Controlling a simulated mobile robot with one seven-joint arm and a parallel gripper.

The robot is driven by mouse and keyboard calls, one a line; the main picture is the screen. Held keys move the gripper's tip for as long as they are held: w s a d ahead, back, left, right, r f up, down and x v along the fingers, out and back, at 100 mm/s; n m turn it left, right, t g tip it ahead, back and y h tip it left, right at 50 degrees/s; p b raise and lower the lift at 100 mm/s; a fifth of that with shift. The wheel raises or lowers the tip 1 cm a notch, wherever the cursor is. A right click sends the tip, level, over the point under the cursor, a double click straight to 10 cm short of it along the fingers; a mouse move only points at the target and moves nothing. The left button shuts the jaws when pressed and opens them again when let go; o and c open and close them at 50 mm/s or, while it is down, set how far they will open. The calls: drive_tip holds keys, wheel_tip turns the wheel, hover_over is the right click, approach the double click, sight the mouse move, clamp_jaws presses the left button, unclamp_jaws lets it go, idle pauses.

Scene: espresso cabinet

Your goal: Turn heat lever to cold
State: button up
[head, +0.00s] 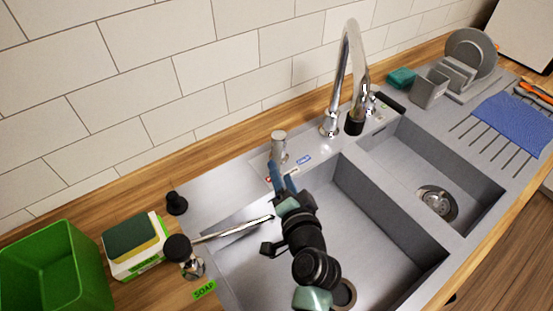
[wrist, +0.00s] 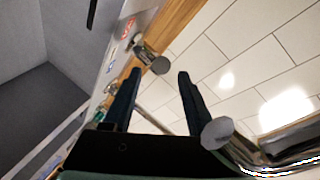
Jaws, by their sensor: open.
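The heat lever (head: 278,145) is a short metal post on the sink's back ledge, standing roughly upright. A red label (head: 268,179) lies to its left and a blue label (head: 304,160) to its right. My gripper (head: 279,176) is open and empty over the left basin's back edge, just in front of the lever. In the wrist view, the lever (wrist: 150,55) shows just beyond the gap between my open fingertips (wrist: 158,75), apparently not held. The red label (wrist: 127,28) and blue label (wrist: 110,68) lie beside it. Contact with a finger cannot be told.
The tall chrome faucet (head: 345,80) stands right of the lever. A sponge box (head: 133,245) and green bin (head: 55,270) stand farther left. A tiled wall rises behind.

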sight(277, 153)
drive_tip(key=shift+x, duration=2.7)
clamp_jaws()
